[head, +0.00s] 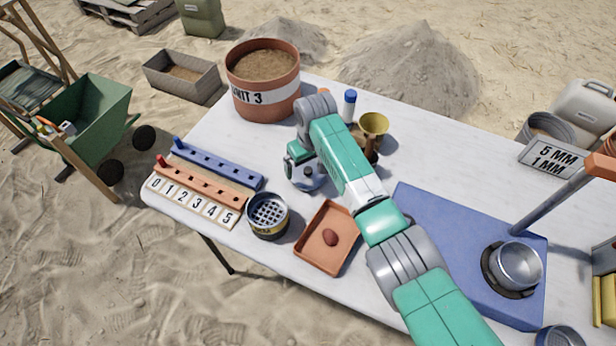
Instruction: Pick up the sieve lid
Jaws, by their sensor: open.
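A round grey piece that looks like the sieve lid (312,186) lies on the white table, left of the middle of the picture. My gripper (301,170) is right over it, pointing down, and hides part of it. The jaws are open; I cannot tell whether the fingers touch the lid or stand around its knob. A dark sieve with a holed top and a yellow band (268,216) stands in front and to the left of it. A metal sieve bowl (517,266) sits in a dark ring on the blue base (440,260) at the right.
An orange tray (343,217) with a reddish lump lies in front. Blue and orange peg racks and number tiles (192,202) are at the left. A soil bucket (263,95), a blue-capped bottle (349,104) and a brass funnel (374,124) stand behind. My arm crosses the table's middle.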

